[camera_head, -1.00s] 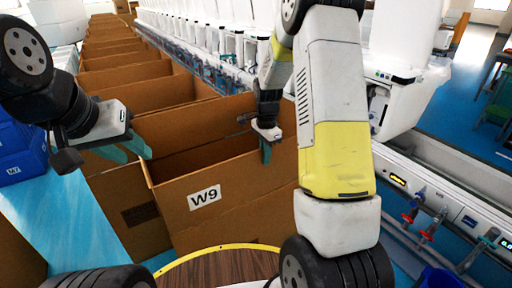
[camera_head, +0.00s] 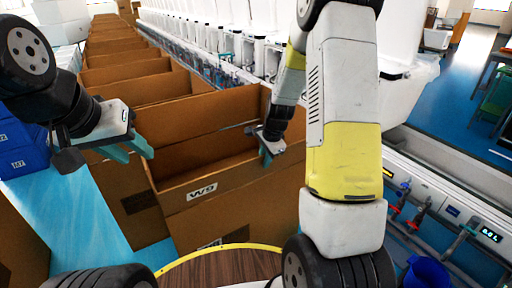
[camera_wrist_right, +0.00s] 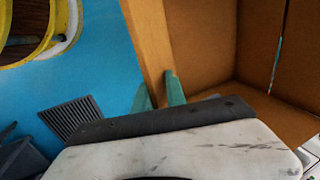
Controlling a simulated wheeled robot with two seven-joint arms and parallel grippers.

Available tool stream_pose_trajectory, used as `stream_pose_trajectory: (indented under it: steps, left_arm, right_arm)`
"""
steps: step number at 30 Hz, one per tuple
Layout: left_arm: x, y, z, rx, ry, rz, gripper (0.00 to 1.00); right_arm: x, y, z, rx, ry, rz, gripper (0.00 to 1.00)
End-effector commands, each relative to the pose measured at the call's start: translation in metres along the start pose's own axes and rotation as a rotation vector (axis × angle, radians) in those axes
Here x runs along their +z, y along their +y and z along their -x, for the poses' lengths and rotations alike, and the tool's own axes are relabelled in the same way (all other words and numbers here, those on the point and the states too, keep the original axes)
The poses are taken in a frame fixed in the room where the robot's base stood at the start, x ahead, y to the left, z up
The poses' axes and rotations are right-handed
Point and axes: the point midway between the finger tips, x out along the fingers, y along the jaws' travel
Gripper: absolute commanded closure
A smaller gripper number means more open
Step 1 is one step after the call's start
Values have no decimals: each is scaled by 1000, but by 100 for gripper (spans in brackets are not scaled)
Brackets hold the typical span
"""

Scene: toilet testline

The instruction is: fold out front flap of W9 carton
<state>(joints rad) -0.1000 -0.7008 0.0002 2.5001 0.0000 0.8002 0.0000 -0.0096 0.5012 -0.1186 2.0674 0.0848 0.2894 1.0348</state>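The W9 carton (camera_head: 215,215) stands in front of me with its top open. Its front flap (camera_head: 235,177), bearing the W9 label, leans outward toward me. My right gripper (camera_head: 268,152) is at the right end of this flap. In the right wrist view its two green fingers (camera_wrist_right: 160,92) stand close together on either side of the flap's edge (camera_wrist_right: 148,40), which fills the gap between them. My left gripper (camera_head: 130,150) is open and empty. It is near the carton's left front corner, fingers apart; whether it touches the carton I cannot tell.
A row of open cartons (camera_head: 125,72) runs back behind W9. White toilets (camera_head: 215,30) line the conveyor to the right. Blue crates (camera_head: 20,150) stand at the left. A round wooden surface with a yellow rim (camera_head: 225,265) is at the front. Blue floor (camera_head: 85,215) is clear at the left.

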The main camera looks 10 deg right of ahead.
Motion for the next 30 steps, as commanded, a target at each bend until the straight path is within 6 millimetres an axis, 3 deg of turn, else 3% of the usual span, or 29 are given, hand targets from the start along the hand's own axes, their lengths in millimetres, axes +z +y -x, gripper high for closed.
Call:
stream_pose_trajectory:
  steps: [1,3,12,18,30]
  left_arm:
    - [0,0,0,0,0,0,64]
    - [0,0,0,0,-1,0,64]
    - [0,0,0,0,-1,0,64]
    - [0,0,0,0,0,0,64]
    - [0,0,0,0,0,0,64]
  right_arm:
    - [1,15,-6,21,-7,-4,100]
    - [1,26,-10,24,-8,-6,100]
    - [2,62,-28,28,-11,-8,100]
    - [3,74,-36,27,-12,-6,100]
    - [3,79,-41,22,-10,-4,100]
